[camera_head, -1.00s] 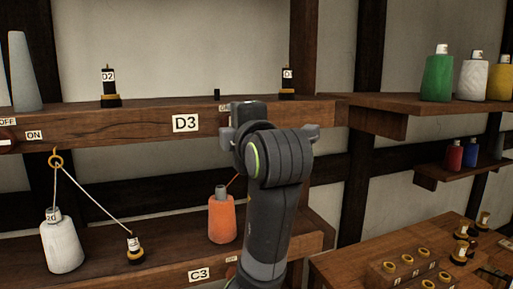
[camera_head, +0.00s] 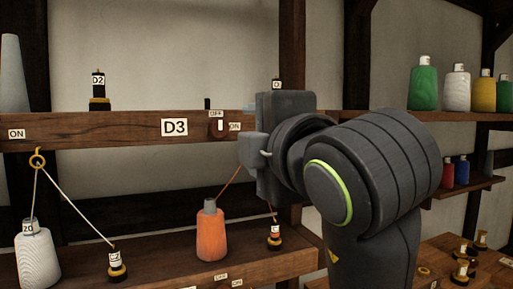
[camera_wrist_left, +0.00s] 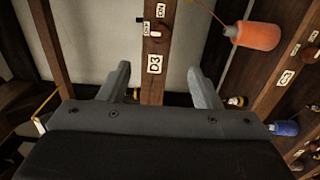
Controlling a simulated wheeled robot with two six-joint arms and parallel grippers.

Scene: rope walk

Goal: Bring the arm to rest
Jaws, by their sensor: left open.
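My left gripper (camera_head: 250,130) shows in the head view in front of the D3 shelf (camera_head: 100,130), at the end of my dark grey arm. In the left wrist view, its two fingers (camera_wrist_left: 160,82) are spread apart with nothing between them. The D3 label (camera_wrist_left: 154,64) and shelf edge lie beyond the fingers. The gripper appears clear of the shelf and the cones. My arm hides part of the shelf's right end. My right gripper is not in view.
A switch (camera_head: 219,128) sits on the shelf edge right of the D3 label (camera_head: 174,127). Below stand an orange cone (camera_head: 211,235) with thread, a small spool (camera_head: 274,238) and a white cone (camera_head: 37,260). Coloured cones (camera_head: 424,85) stand on the right shelf.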

